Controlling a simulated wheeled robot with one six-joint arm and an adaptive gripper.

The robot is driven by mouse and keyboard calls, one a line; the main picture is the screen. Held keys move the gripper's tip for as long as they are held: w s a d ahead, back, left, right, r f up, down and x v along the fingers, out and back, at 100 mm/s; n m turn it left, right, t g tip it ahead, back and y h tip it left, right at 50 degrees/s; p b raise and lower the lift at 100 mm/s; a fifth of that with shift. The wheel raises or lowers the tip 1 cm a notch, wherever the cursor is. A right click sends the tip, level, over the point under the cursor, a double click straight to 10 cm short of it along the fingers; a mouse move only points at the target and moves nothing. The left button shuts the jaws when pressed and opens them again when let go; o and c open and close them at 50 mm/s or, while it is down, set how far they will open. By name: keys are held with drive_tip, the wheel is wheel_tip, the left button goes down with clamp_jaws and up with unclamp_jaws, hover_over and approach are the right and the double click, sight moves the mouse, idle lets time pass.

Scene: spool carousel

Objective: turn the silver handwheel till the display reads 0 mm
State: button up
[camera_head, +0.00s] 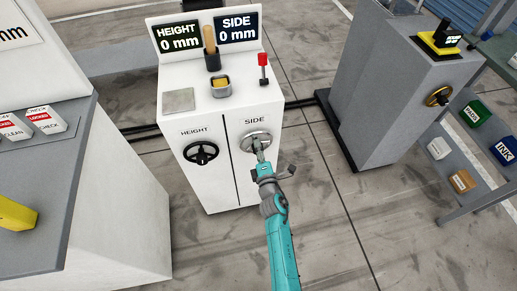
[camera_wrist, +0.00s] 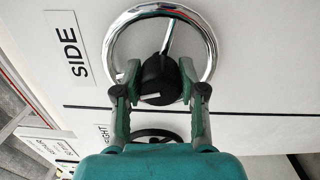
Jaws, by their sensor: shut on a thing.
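The silver handwheel (camera_head: 249,137) sits on the white cabinet's front under the word SIDE. In the wrist view its chrome rim (camera_wrist: 112,38) circles a black hub (camera_wrist: 158,80) with a white mark. My gripper (camera_head: 259,149) is at the wheel. In the wrist view my gripper (camera_wrist: 160,77) has one finger on each side of the hub and is shut on it. The SIDE display (camera_head: 238,28) reads 0 mm. The HEIGHT display (camera_head: 179,37) beside it also reads 0 mm.
A black handwheel (camera_head: 201,153) is left of the silver one, under HEIGHT. A red-topped lever (camera_head: 263,66) and a wooden-handled tool (camera_head: 210,40) stand on the cabinet top. A grey machine (camera_head: 375,90) is at right, a grey counter (camera_head: 60,180) at left. Floor lies between.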

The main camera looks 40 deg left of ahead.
drive_tip(key=shift+n, duration=1)
drive_tip(key=o, duration=1.1)
drive_tip(key=shift+o, duration=0.2)
drive_tip(key=v, duration=1.2)
